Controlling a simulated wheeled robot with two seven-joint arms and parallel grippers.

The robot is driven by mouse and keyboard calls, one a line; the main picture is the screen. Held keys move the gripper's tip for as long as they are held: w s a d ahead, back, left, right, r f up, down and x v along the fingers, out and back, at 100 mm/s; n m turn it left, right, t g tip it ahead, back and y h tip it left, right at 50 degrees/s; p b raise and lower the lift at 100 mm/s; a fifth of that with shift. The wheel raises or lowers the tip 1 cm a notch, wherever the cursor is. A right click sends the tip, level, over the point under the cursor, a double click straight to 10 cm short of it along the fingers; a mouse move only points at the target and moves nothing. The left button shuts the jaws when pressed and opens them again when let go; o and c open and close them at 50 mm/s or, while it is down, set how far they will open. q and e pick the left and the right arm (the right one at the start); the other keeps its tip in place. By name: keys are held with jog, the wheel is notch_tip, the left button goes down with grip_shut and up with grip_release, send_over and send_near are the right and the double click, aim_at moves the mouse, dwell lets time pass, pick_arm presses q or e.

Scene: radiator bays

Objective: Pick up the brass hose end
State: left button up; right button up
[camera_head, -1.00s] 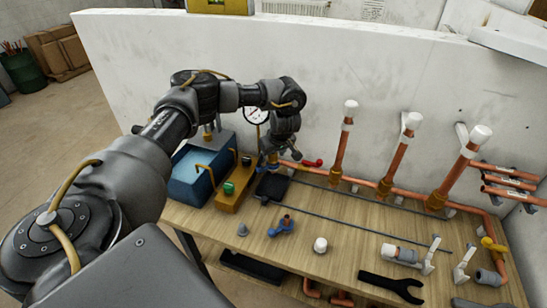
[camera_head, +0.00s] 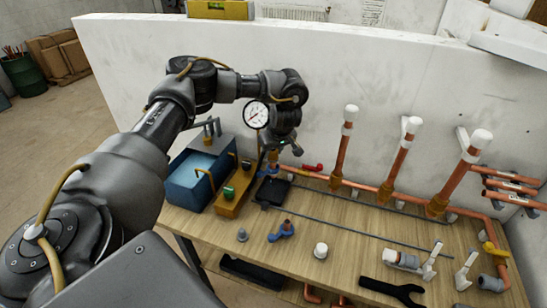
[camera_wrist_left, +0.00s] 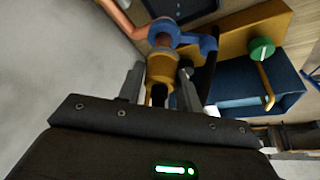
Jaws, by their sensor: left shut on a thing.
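The brass hose end (camera_wrist_left: 160,70) is a stubby brass-coloured fitting in the middle of the left wrist view. My left gripper (camera_wrist_left: 158,84) has a finger on each side of it and is shut on it. A blue fitting (camera_wrist_left: 166,34) shows just beyond the brass. In the head view my left gripper (camera_head: 274,154) points down over the back of the bench, by the copper pipe run. The brass hose end is small and partly hidden there. I cannot tell whether it is clear of what lies below. My right gripper is not in view.
A pressure gauge (camera_head: 256,115) is close behind. Upright copper pipes (camera_head: 397,160) rise to the right. A blue valve (camera_head: 281,231) and white cap (camera_head: 321,250) lie in front.

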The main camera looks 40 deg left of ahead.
pick_arm(q)
jog(key=s+r, duration=0.1)
jog(key=s+d+r, duration=0.1)
jog(key=r, duration=0.1)
jog(key=s+r, duration=0.2)
jog(key=shift+d+r, duration=0.25)
jog(key=shift+d, duration=0.15)
jog(key=s+d+r+b, duration=0.1)
jog(key=s+d+r, duration=0.2)
jog(key=s, duration=0.5)
jog(key=shift+s+d+r, duration=0.35)
jog(key=shift+r, duration=0.1)
jog(key=shift+r+p, duration=2.55)
jog(key=shift+p, duration=0.35)
